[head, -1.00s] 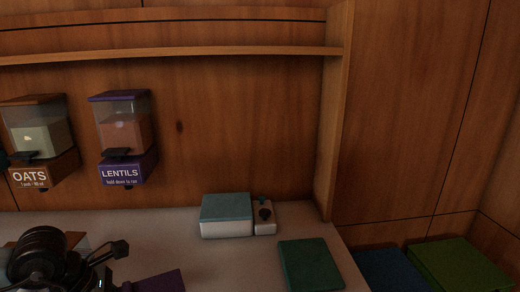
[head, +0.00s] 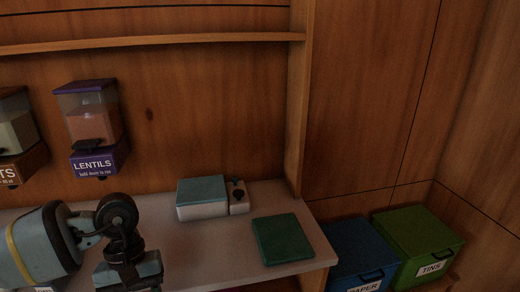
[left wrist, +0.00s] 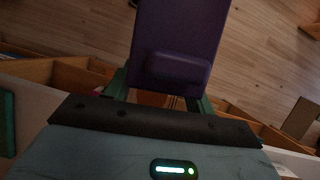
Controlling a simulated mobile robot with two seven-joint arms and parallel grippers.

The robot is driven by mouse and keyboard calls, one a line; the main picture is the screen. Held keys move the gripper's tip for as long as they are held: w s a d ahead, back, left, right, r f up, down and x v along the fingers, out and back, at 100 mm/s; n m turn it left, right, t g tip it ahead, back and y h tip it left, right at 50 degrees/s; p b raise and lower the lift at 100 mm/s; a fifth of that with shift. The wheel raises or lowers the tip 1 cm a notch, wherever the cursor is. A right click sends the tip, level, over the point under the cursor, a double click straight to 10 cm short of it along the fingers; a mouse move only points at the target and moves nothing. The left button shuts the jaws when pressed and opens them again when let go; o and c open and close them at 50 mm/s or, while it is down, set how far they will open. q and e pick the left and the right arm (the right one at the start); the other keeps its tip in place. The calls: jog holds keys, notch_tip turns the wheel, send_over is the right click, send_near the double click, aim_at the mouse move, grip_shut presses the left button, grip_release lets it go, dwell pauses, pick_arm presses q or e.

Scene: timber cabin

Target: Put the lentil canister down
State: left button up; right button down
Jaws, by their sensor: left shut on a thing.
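The purple lentil canister (left wrist: 180,45) fills the upper middle of the left wrist view. My left gripper (left wrist: 160,92) is shut on it, with a green finger on either side of its near end. In the head view only my left arm and the back of the gripper show at the lower left; its fingers and the canister are out of sight there. The dark green square mat (head: 283,240) lies on the counter (head: 230,238), to the right of my left gripper. My right gripper is not in view.
A box with a teal top (head: 202,198) and a small device (head: 238,197) stand behind the mat. The lentil dispenser (head: 88,128) hangs on the wall. Blue paper bin (head: 355,250) and green tins bin (head: 418,240) stand beyond the counter's right end.

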pick_arm(q)
jog(key=m, duration=0.1)
jog(key=d+m+y, duration=0.1)
jog(key=m, duration=0.2)
jog(key=shift+s+d+r+y, duration=0.2)
jog(key=shift+s+r+y, duration=0.05)
jog(key=shift+r+y, duration=0.1)
dwell(0.9)
dwell(0.7)
jog(key=shift+a, duration=0.1)
